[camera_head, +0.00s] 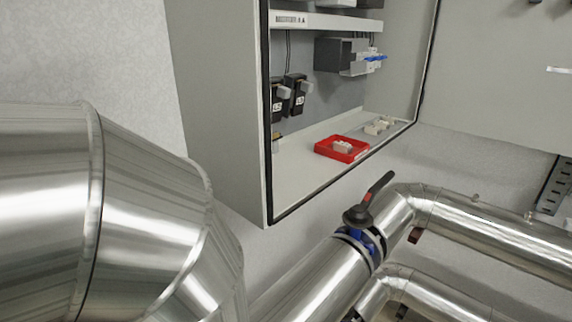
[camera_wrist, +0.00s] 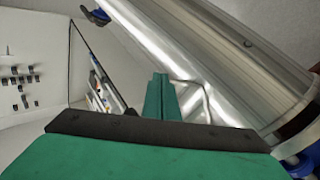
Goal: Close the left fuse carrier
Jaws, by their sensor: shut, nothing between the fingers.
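Two black fuse carriers with grey handles stand side by side at the left inside the open cabinet in the head view. The left fuse carrier (camera_head: 279,103) is partly behind the cabinet's front edge, and the right one (camera_head: 297,95) shows more fully. Both grey handles stick out towards the front; I cannot tell how far either is open. My gripper (camera_wrist: 160,93) shows only in the wrist view, its green fingers together and empty. It is apart from the carriers, and the cabinet interior is small and unclear beyond it.
The cabinet (camera_head: 225,110) has a red tray (camera_head: 341,149) on its floor and a grey device with blue levers (camera_head: 345,56) above. A large metal pipe (camera_head: 50,210) fills the left foreground. A valve with a dark lever (camera_head: 372,193) sits on pipes below the cabinet.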

